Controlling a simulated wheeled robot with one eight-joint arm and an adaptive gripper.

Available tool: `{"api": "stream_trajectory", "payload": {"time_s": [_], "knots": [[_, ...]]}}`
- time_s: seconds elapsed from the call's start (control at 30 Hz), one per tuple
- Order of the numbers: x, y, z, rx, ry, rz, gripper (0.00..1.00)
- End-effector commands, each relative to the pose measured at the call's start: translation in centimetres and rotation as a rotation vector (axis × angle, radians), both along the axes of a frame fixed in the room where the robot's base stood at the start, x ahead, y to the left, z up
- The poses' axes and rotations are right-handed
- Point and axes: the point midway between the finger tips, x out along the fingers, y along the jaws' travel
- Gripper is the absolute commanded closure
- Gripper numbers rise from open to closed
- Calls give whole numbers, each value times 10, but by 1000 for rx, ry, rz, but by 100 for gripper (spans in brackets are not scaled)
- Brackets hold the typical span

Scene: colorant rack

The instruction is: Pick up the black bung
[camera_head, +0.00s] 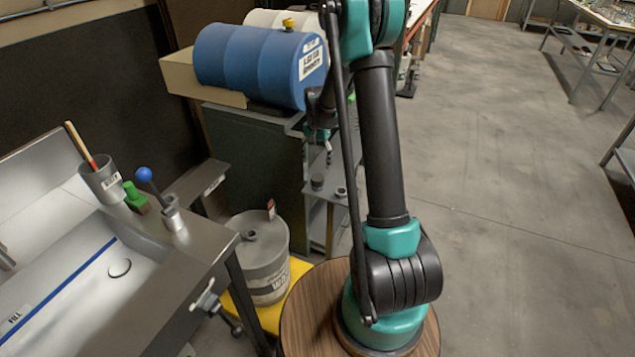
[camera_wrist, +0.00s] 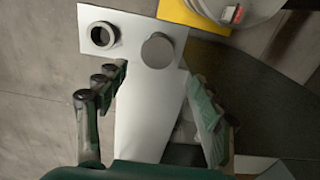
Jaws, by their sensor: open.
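Two small round pieces stand on a narrow grey shelf (camera_wrist: 145,115) below my gripper. One is a dark-centred ring (camera_wrist: 103,36), at left in the wrist view. The other is a plain grey disc-topped piece (camera_wrist: 157,50) to its right. In the head view they appear as a dark short cylinder (camera_head: 317,182) and a smaller light-rimmed piece (camera_head: 341,191). I cannot tell for sure which is the black bung. My gripper (camera_wrist: 158,84) is open and empty, its fingers spread above the shelf.
A blue drum (camera_head: 255,60) lies on the cabinet above the shelf. A grey drum (camera_head: 262,262) stands on a yellow base (camera_head: 298,268) beside the shelf. Open floor lies at right.

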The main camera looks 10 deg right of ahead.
Motion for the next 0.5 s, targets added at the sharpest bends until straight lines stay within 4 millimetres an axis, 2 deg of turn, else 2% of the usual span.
{"api": "stream_trajectory", "payload": {"time_s": [0.1,0.37,0.5], "knots": [[0,0,-18,0,0,1,32],[-1,0,-35,0,0,1,32],[-7,-1,-54,0,0,1,32]]}}
